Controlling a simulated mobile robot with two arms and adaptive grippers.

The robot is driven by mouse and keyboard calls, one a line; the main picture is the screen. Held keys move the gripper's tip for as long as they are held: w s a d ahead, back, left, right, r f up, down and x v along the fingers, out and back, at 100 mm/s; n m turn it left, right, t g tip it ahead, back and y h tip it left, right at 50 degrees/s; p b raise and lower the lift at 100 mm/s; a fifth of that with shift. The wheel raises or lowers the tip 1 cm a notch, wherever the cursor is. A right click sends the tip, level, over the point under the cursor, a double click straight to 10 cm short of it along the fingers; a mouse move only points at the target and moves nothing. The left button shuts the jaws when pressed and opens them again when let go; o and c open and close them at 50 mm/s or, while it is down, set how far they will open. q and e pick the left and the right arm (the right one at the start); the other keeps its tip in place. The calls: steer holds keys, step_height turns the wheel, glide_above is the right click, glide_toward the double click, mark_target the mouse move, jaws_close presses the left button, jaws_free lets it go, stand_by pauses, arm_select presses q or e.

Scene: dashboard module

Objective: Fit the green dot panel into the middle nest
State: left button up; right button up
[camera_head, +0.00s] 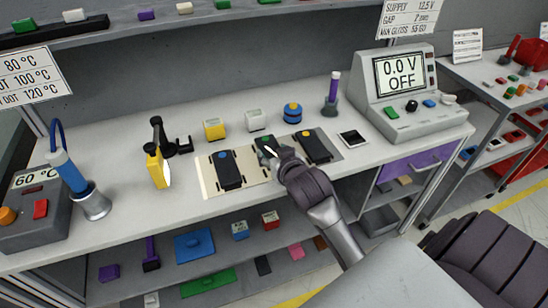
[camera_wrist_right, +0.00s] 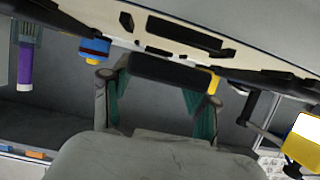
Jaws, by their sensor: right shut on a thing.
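My right gripper (camera_head: 275,151) is shut on a dark panel with a green dot (camera_head: 265,143), just above the bench between two other dark panels. In the right wrist view, the held panel (camera_wrist_right: 165,69) lies across between the fingers of the gripper (camera_wrist_right: 160,84). A blue dot panel (camera_head: 229,174) lies on the cream board (camera_head: 204,174) to its left. A yellow dot panel (camera_head: 317,149) lies to its right. The middle nest is mostly hidden by my gripper in the head view. In the wrist view the cream board (camera_wrist_right: 105,14) shows dark slots, apart from the held panel. My left gripper is not in view.
Behind are a yellow block (camera_head: 214,129), a white block (camera_head: 255,120) and a blue-yellow round part (camera_head: 292,113). A black stand (camera_head: 165,139) and yellow tool (camera_head: 155,167) stand left. A meter (camera_head: 405,95) stands right.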

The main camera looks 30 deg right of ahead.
steer(key=shift+f, duration=0.85)
steer(key=shift+f, duration=0.15)
steer(key=o, duration=1.2)
steer(key=shift+s+r, duration=0.15)
steer(key=shift+r, duration=0.05)
steer(key=v, duration=1.1)
steer(key=shift+s, duration=0.4)
